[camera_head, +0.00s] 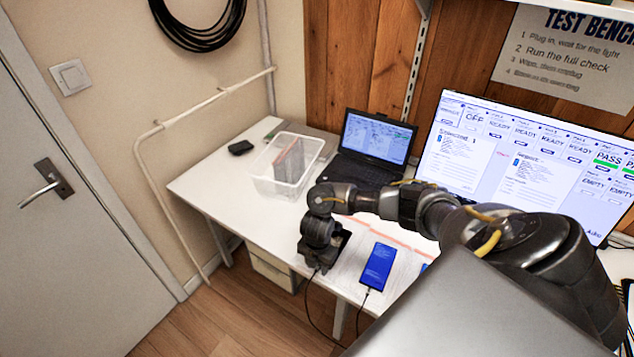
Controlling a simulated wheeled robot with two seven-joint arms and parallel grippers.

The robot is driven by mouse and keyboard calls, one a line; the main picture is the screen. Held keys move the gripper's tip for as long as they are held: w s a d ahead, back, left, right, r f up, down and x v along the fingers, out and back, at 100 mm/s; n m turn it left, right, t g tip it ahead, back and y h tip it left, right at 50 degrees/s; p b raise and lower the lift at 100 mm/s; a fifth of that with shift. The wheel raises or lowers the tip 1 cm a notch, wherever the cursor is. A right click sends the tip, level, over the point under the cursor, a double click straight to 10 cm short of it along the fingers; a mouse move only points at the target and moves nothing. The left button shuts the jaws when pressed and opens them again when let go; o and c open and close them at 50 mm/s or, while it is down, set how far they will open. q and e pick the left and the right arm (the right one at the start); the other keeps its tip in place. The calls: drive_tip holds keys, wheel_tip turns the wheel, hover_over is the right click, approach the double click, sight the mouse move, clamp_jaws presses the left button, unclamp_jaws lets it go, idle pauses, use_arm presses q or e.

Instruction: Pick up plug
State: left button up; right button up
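My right arm reaches in from the right, and its gripper (322,262) points down at the front edge of the white table. Its fingertips are too dark and small to tell whether they are open or shut. A thin black cable (307,297) runs down from beside this gripper over the table's edge. Its plug is not clearly visible, hidden at the gripper. A phone (377,267) with a lit blue screen lies to the right of the gripper, and another cable (363,301) meets its lower end. My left gripper is not in view.
The white table (215,187) carries a clear plastic bin (283,180), a small black object (240,147) and an open laptop (372,150). A large monitor (525,165) stands at the right behind my arm. The table's left front corner is clear.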

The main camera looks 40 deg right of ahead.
sight(318, 270)
clamp_jaws()
idle(0.3)
drive_tip(key=shift+r, duration=0.1)
drive_tip(key=shift+r, duration=0.25)
drive_tip(key=r, duration=0.1)
drive_tip(key=r+p, duration=0.1)
drive_tip(key=r, duration=0.2)
drive_tip(key=shift+s+a+r+p, duration=0.2)
drive_tip(key=shift+s+r+p, duration=0.1)
drive_tip(key=shift+r+p, duration=0.05)
drive_tip(key=s+a+r+p, duration=0.2)
drive_tip(key=s+a+r, duration=0.1)
drive_tip(key=s, duration=0.3)
drive_tip(key=s+a+r+p, duration=0.2)
drive_tip(key=s+a+r, duration=0.1)
drive_tip(key=s+r, duration=0.2)
drive_tip(key=shift+s+a, duration=0.15)
drive_tip(key=shift+s, duration=0.25)
